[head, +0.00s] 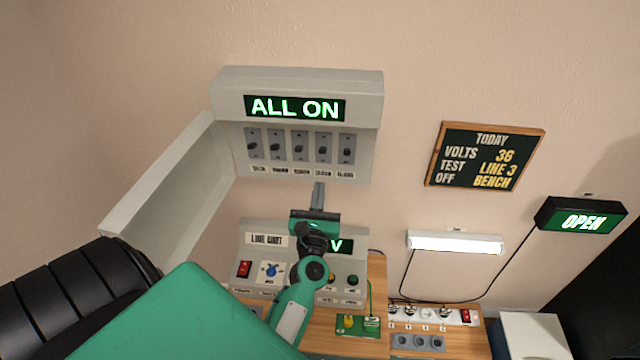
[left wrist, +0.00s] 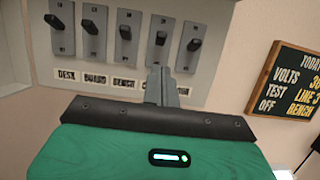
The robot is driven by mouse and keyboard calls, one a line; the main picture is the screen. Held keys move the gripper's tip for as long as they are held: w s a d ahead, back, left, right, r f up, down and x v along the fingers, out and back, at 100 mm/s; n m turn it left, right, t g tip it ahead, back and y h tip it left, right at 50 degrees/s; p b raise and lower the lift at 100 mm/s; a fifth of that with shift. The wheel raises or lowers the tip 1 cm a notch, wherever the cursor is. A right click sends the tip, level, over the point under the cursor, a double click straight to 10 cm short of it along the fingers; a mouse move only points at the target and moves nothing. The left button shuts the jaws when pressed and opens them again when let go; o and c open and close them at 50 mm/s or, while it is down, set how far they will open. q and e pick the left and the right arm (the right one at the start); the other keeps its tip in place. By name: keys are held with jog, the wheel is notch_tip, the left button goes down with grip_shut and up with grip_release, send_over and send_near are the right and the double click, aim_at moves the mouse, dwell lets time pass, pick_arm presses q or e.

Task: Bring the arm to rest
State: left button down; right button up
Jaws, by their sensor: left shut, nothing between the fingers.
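My left gripper (head: 318,192) is shut and empty, its fingers pointing up just below the switch panel. In the left wrist view its closed fingertips (left wrist: 160,82) cover part of the label row under the switches. The switch panel (head: 297,80) on the wall has a lit green "ALL ON" display and a row of several toggle switches (head: 299,146). The switches also show in the left wrist view (left wrist: 125,33). My left arm (head: 290,310) reaches up from the bottom of the head view and hides part of the bench unit. My right gripper is not in view.
The "LINE UNIT" box (head: 266,255), with a red switch and blue dial, stands behind my arm. A power strip (head: 432,314) and grey sockets (head: 418,342) lie on the wooden bench. A grey side panel (head: 170,175) juts out at left. A chalkboard (head: 485,156) and "OPEN" sign (head: 583,218) hang right.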

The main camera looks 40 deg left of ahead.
pick_arm(q)
jog(key=shift+s+d+f, duration=0.1)
jog(key=shift+s+d, duration=0.15)
jog(key=shift+s, duration=0.15)
